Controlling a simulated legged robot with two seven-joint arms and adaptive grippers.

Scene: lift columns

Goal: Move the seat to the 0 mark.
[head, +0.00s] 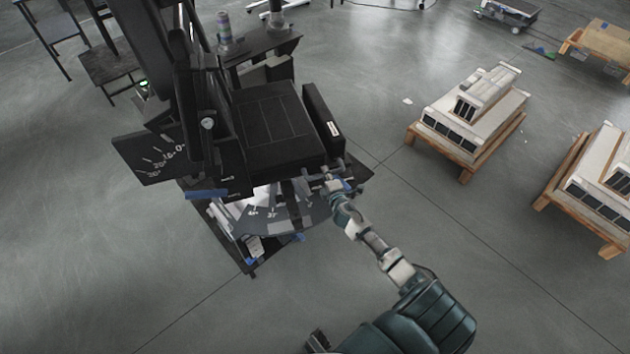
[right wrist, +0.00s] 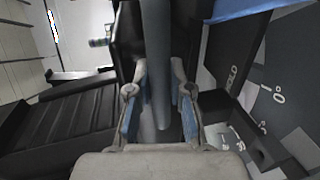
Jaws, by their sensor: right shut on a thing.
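The black seat (head: 272,125) of a lift column stands left of centre in the head view. Below its front edge lies a dark dial plate (head: 290,215) with white angle marks, too small to read surely. My right gripper (head: 333,185) is at the seat's front right corner. In the right wrist view its fingers (right wrist: 159,100) are shut on a grey bar (right wrist: 157,50). My left gripper is not in view.
Another marked plate (head: 160,155) sticks out left of the seat. A black side pad (head: 322,115) stands along the seat's right side. White units on wooden pallets (head: 463,160) stand at the right. Open floor lies between them and the seat.

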